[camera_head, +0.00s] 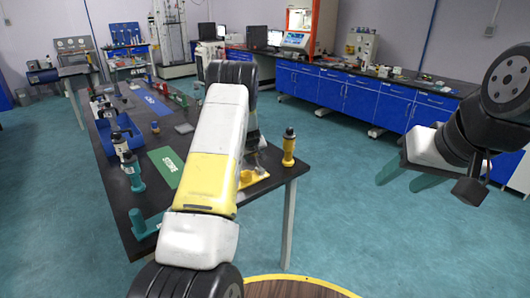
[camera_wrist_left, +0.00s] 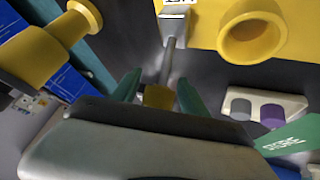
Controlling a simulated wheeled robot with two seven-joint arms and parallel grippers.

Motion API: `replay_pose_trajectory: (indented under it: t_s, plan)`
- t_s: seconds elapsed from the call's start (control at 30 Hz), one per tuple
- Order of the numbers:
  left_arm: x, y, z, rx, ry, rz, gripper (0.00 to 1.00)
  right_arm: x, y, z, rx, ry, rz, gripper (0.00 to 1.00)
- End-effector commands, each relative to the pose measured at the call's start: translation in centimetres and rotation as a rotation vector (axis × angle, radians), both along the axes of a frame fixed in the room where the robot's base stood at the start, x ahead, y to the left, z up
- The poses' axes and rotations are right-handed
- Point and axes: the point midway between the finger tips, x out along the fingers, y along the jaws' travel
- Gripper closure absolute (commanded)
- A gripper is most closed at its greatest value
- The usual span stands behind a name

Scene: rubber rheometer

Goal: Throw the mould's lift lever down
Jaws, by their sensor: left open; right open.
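In the left wrist view a grey lever rod (camera_wrist_left: 169,60) runs from a grey bracket (camera_wrist_left: 173,24) on a yellow plate (camera_wrist_left: 205,22) to a yellow knob (camera_wrist_left: 158,97). My left gripper (camera_wrist_left: 158,92) is open, its teal fingers on either side of the knob; I cannot tell whether they touch it. In the head view the yellow base (camera_head: 256,178) shows at the table's near right corner, and my left forearm hides most of the mould and the fingers. My right gripper (camera_head: 406,178) is open and empty over the floor at the right.
A yellow ring (camera_wrist_left: 252,36) and a white block (camera_wrist_left: 262,104) with two discs are nearby.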

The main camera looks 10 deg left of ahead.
Motion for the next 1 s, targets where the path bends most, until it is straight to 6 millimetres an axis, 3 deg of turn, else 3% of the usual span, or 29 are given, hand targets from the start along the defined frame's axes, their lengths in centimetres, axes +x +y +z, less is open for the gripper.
replay_pose_trajectory:
  t_s: [0.5,0.9,1.0]
  plan:
    - [-4.2,-0.7,5.7,-0.001,-0.001,-0.001,0.48,0.0,0.0,0.0,0.000,0.000,0.000,0.49]
    - [-4.6,-0.8,6.1,0.000,0.001,0.000,0.48,0.0,0.0,0.0,0.000,0.000,0.000,0.49]
    - [-5.0,-1.0,7.1,-0.008,0.000,-0.007,0.48,0.0,0.0,0.0,0.000,0.000,0.000,0.49]
